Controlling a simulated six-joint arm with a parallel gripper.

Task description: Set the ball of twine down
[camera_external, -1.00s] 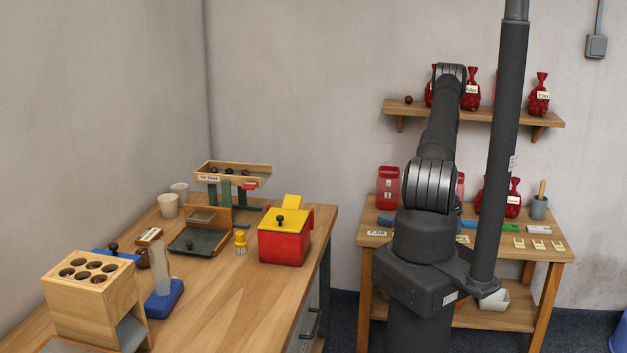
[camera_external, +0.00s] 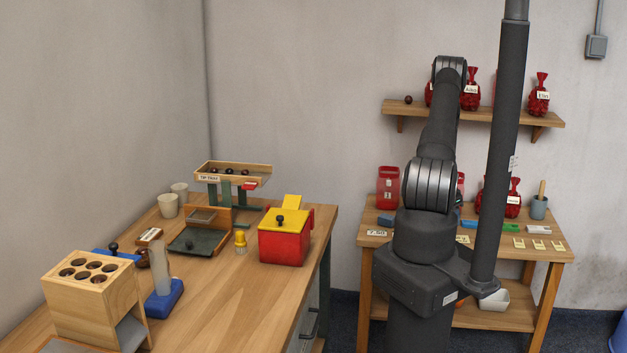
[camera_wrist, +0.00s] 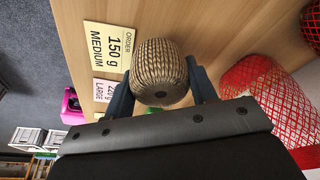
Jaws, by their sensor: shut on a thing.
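The ball of twine (camera_wrist: 158,66) is tan and wound in ridges, with a dark hole in its end. In the wrist view it sits between the two fingers of my gripper (camera_wrist: 162,82), which is shut on it. It is over or on the wooden surface (camera_wrist: 205,22); I cannot tell whether it touches the wood. In the external view my arm hides the gripper and the twine.
An order card reading 150 g MEDIUM (camera_wrist: 107,47) lies left of the twine, with a LARGE card (camera_wrist: 107,91) below it. Red net bags (camera_wrist: 262,85) stand close on the right. A pink object (camera_wrist: 71,105) is at lower left. Bare wood shows beyond the twine.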

